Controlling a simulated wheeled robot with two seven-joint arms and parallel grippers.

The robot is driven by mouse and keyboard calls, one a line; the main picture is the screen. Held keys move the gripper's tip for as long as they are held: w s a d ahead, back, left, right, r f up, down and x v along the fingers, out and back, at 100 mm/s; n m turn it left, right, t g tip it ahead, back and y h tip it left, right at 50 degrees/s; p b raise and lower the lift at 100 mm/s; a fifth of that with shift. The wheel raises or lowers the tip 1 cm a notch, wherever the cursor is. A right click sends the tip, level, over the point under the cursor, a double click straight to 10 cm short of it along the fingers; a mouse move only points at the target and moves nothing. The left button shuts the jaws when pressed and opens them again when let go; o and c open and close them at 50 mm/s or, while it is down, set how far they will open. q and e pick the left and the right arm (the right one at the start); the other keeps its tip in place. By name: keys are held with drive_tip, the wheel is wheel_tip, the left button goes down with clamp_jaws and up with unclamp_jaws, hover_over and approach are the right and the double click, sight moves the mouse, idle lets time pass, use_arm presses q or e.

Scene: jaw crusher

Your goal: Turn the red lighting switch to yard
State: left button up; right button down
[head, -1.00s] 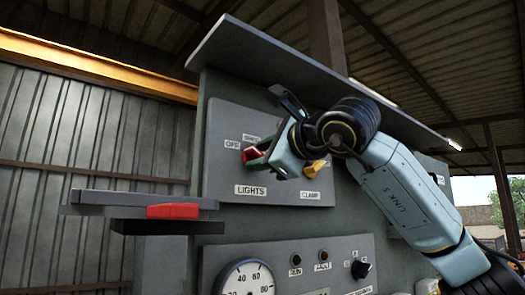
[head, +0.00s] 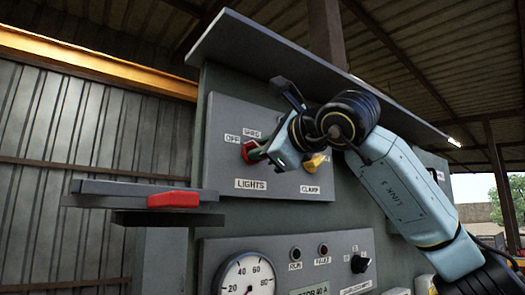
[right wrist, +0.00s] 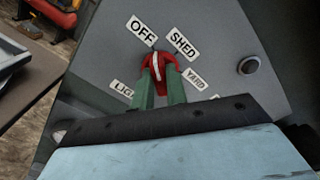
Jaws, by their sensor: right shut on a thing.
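The red lighting switch (head: 249,150) is on the upper grey panel, above the LIGHTS label (head: 251,184). My right gripper (head: 259,153) is shut on the switch knob, its green fingers on either side. In the right wrist view the red knob (right wrist: 158,66) sits between the fingertips (right wrist: 160,84). Its white pointer line points up, between the OFF label (right wrist: 142,30) and the SHED label (right wrist: 182,42), nearer OFF. The YARD label (right wrist: 194,79) is to the right of the knob. My left gripper is not in view.
A yellow CLAMP switch (head: 315,162) is just right of my gripper. A grey hood (head: 270,55) overhangs the panel. A flat grey piece with a red block (head: 173,199) juts out at left. Below are a gauge (head: 246,280), RUN and FAULT lamps and a black knob (head: 359,263).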

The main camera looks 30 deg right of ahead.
drive_tip(key=m+b, duration=0.7)
drive_tip(key=m, duration=1.6)
drive_tip(key=shift+d, duration=0.2)
drive_tip(key=shift+b, duration=0.3)
drive_tip(key=c, duration=1.4)
unclamp_jaws()
drive_tip(key=s+d+b, duration=0.1)
drive_tip(key=s+b, duration=0.1)
drive_tip(key=s, duration=1.1)
drive_tip(key=shift+s, duration=0.2)
